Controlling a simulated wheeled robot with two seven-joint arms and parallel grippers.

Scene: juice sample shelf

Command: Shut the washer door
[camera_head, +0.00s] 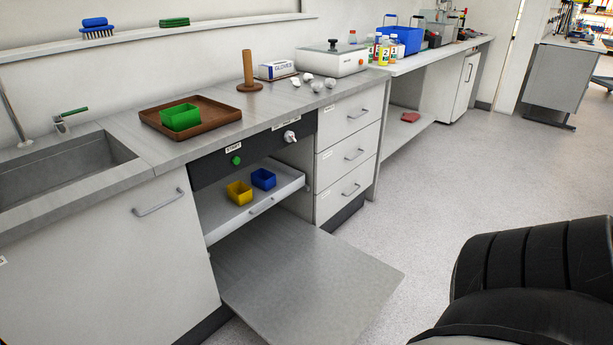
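The washer door (310,285) is a flat grey panel, folded down and open, roughly level near the floor in front of the washer. The washer's black control panel (262,150) sits under the counter, with a green start button (236,160) and a white knob (290,137). A white rack (226,222) shows in the washer opening above the door and looks pulled out. It holds a yellow bin (240,193) and a blue bin (263,179). Neither of my grippers is in view. A black rounded part of mine fills the lower right.
Three drawers (350,155) stand right of the washer, and a sink cabinet (130,250) stands left. A brown tray (215,128) with a green bin (180,117) is on the counter above. The floor (440,180) right of the door is clear.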

